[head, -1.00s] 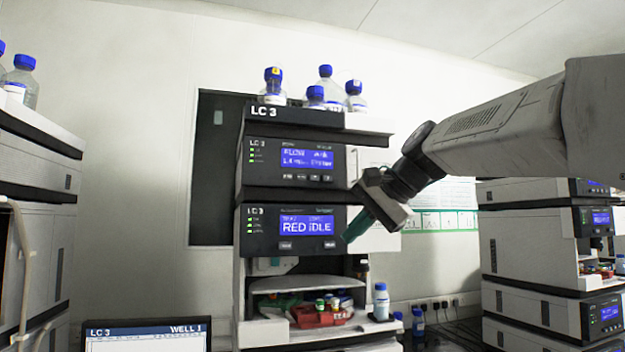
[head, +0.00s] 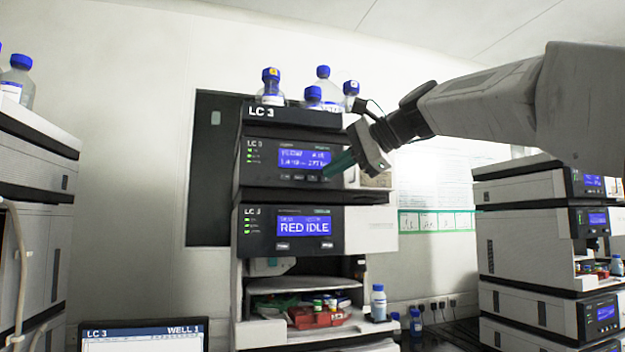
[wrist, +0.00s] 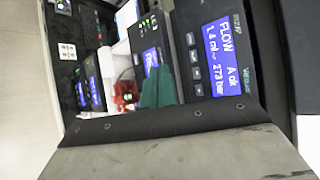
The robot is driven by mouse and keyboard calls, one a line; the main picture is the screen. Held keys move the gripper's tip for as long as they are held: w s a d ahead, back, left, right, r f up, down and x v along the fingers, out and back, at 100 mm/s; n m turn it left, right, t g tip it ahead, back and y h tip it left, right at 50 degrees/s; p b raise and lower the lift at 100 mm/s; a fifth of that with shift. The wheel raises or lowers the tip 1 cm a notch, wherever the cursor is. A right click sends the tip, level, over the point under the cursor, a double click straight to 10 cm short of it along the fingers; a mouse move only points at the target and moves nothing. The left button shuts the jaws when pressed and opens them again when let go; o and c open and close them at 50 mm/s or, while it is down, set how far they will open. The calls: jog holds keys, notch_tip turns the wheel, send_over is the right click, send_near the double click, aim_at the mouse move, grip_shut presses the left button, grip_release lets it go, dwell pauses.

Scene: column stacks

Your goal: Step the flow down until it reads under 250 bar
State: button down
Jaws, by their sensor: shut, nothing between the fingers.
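The upper LC 3 module (head: 243,165) has a blue display (head: 303,159), small in the head view. In the wrist view this display (wrist: 222,56) lies sideways and appears to read FLOW, A ok, about 1.4 mL and 273 bar. A row of small dark buttons (head: 299,178) sits under the display; they also show in the wrist view (wrist: 195,66). My gripper (head: 341,164) is shut and empty, its green fingers pointing down-left at the right end of that row. The green fingers (wrist: 158,90) cover part of the panel in the wrist view; contact with a button cannot be told.
Below is a second LC 3 module (head: 355,229) reading RED IDLE, then an open bay with a red tray (head: 318,319). Blue-capped bottles (head: 271,84) stand on top. A laptop screen (head: 145,336) is at lower left. More stacks stand at both sides.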

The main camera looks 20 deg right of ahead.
send_near(305, 184)
jog(key=shift+w+a+f, duration=0.5)
jog(key=shift+a, duration=0.3)
jog(key=shift+w+a+f, duration=0.5)
jog(key=shift+a+f, duration=0.05)
jog(key=shift+a, duration=0.2)
jog(key=shift+w, duration=0.1)
dwell(0.8)
jog(key=shift+w, duration=0.3)
jog(key=shift+w, duration=0.45)
dwell(0.6)
jog(key=shift+s, duration=0.85)
jog(key=shift+s, duration=2.55)
